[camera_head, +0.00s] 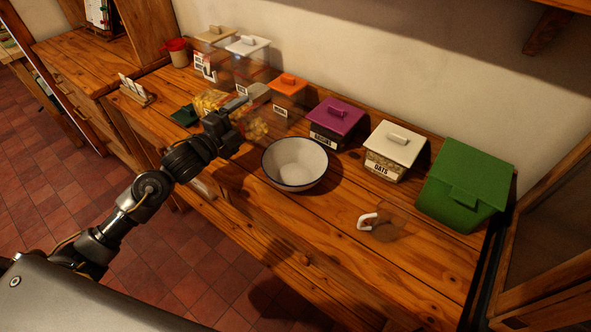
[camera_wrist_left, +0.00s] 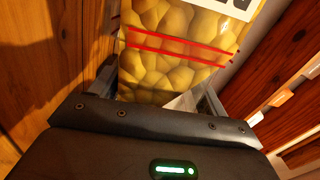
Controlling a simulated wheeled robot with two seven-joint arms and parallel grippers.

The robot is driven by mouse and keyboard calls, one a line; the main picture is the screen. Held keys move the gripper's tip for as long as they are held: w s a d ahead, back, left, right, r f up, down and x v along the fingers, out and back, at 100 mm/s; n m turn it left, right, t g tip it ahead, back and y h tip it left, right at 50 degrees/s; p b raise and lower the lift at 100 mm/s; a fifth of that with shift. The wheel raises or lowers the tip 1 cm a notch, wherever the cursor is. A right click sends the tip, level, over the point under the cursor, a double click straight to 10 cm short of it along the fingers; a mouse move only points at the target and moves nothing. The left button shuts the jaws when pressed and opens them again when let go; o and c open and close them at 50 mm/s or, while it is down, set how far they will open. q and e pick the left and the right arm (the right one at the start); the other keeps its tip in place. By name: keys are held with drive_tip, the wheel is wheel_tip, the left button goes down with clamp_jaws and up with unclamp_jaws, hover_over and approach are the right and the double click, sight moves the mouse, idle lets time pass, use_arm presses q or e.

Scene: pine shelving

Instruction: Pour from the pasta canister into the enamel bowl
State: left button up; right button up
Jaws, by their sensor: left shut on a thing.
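My left gripper (camera_head: 240,108) is shut on the pasta canister (camera_wrist_left: 165,75), a clear container. In the left wrist view its yellow contents, red lines and part of a white label show between the fingers. In the head view yellow pasta (camera_head: 257,129) shows just beyond the gripper, left of the bowl; the canister's outline and tilt are hard to make out. The white enamel bowl (camera_head: 296,165) with a dark rim stands upright on the counter, right of the gripper, and looks empty. My right gripper is not in view.
Lidded canisters line the wall: orange (camera_head: 289,86), purple (camera_head: 334,120), white-lidded oats (camera_head: 394,146), and a green box (camera_head: 464,185). A dark green piece (camera_head: 185,115) lies left of the gripper. The front counter is mostly clear.

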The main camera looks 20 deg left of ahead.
sight(244, 108)
use_arm(q)
drive_tip(key=shift+r, duration=0.25)
drive_tip(key=shift+d+r+m, duration=0.1)
drive_tip(key=shift+r+m, duration=0.15)
drive_tip(key=shift+m, duration=0.25)
drive_tip(key=shift+s+d+r+m, duration=0.1)
drive_tip(key=shift+d+r+m, duration=0.1)
drive_tip(key=shift+r+m, duration=0.4)
idle(0.7)
drive_tip(key=shift+s+d+r+m, duration=0.1)
drive_tip(key=shift+d+r+m, duration=0.15)
drive_tip(key=shift+r+m, duration=0.25)
idle(1.5)
